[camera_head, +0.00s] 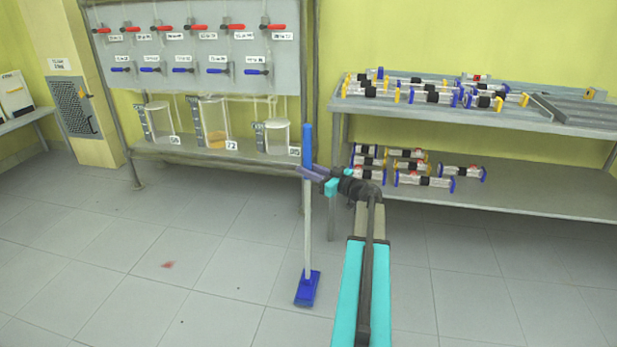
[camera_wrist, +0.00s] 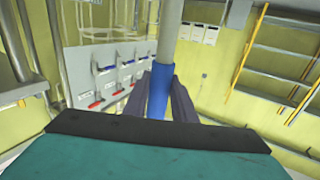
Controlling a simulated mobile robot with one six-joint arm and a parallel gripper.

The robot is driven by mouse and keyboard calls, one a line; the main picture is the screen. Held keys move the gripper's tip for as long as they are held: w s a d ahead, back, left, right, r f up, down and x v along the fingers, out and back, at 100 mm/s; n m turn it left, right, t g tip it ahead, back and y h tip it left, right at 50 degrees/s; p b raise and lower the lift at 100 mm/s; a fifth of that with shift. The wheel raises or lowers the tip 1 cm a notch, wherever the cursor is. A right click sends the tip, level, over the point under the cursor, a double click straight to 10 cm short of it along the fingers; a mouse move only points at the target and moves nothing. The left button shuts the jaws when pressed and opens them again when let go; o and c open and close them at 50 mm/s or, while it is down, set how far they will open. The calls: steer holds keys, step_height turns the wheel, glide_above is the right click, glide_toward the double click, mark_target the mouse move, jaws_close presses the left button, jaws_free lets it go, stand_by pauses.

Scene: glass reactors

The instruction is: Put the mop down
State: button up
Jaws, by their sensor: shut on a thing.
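The mop (camera_head: 307,230) has a blue upper handle, a pale shaft and a blue head (camera_head: 308,288). It stands nearly upright in the head view, with its head at or just above the tiled floor; I cannot tell if it touches. My gripper (camera_head: 308,173) is shut on the blue handle at its lower part. In the wrist view the two dark fingers of my gripper (camera_wrist: 160,95) close around the blue handle (camera_wrist: 158,90), and the pale shaft (camera_wrist: 170,35) runs away from it.
A valve panel (camera_head: 200,50) with red and blue levers stands behind, above a shelf with glass vessels (camera_head: 213,122). A metal rack (camera_head: 480,195) with several cylindrical parts is at the right. A reddish stain (camera_head: 168,265) marks the floor. The floor at left is clear.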

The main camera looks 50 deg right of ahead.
steer(key=shift+f+b, duration=0.3)
steer(key=shift+f, duration=0.7)
steer(key=o, duration=1.1)
steer(key=shift+f, duration=0.15)
steer(key=s, duration=0.4)
steer(key=s+p, duration=0.1)
steer(key=s, duration=0.3)
steer(key=s+d+p, duration=0.1)
steer(key=s, duration=0.3)
steer(key=shift+p, duration=0.3)
